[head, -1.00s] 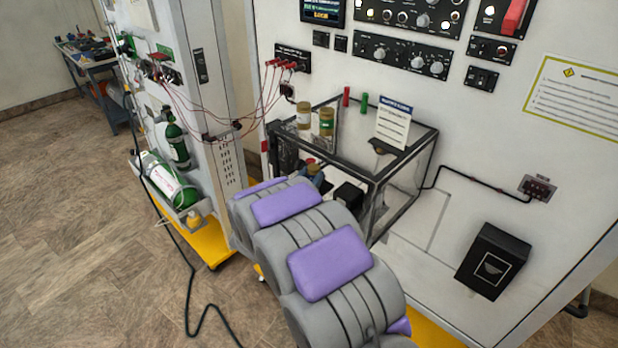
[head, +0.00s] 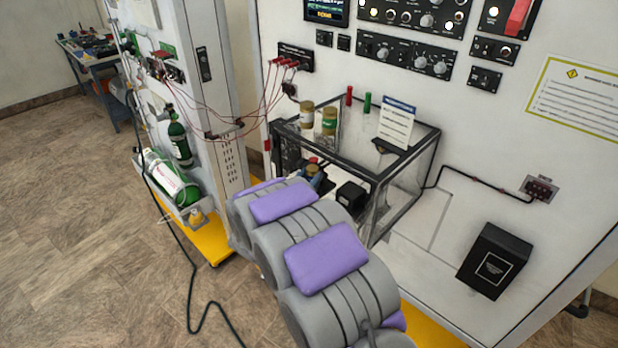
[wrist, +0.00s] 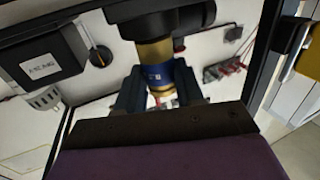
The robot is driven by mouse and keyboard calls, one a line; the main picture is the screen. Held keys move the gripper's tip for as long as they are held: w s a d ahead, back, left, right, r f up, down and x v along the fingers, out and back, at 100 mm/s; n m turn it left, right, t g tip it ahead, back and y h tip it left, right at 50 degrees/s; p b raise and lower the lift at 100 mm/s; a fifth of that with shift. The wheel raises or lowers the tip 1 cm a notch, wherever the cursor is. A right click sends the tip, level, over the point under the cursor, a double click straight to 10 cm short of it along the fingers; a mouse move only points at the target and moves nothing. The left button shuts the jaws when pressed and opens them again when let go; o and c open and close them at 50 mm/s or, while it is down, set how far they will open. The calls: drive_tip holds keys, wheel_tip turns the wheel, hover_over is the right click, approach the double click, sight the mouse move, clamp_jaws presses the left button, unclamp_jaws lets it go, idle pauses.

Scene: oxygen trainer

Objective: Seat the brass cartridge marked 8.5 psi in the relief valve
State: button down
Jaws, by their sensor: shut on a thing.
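My gripper (wrist: 158,92) is shut on a brass cartridge with a blue band (wrist: 154,73). The band's marking is too small to read. In the wrist view, the cartridge's far end meets or overlaps a black round fitting (wrist: 155,24), probably the relief valve; I cannot tell how deep it sits. In the head view, my arm reaches into a black-framed clear case (head: 408,180), where blue and brass parts (head: 313,169) show near its end. Two other brass cartridges, one pale-banded (head: 307,114) and one green-banded (head: 329,121), stand on top of the case.
A black box-shaped part (wrist: 42,52) sits beside the fitting. Case frame bars run close on both sides of my gripper. A label card (head: 397,122) and red (head: 349,96) and green (head: 367,103) pegs stand on or behind the case top.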

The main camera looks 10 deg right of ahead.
drive_tip(key=shift+a+f, duration=0.15)
drive_tip(key=shift+f, duration=0.15)
drive_tip(key=shift+f+b, duration=0.3)
drive_tip(key=shift+f, duration=0.35)
drive_tip(key=c, duration=0.6)
unclamp_jaws()
drive_tip(key=p+v, duration=0.1)
drive_tip(key=v, duration=1.6)
drive_tip(key=shift+s+a+f, duration=0.1)
drive_tip(key=shift+s+f, duration=0.05)
drive_tip(key=shift+f, duration=0.05)
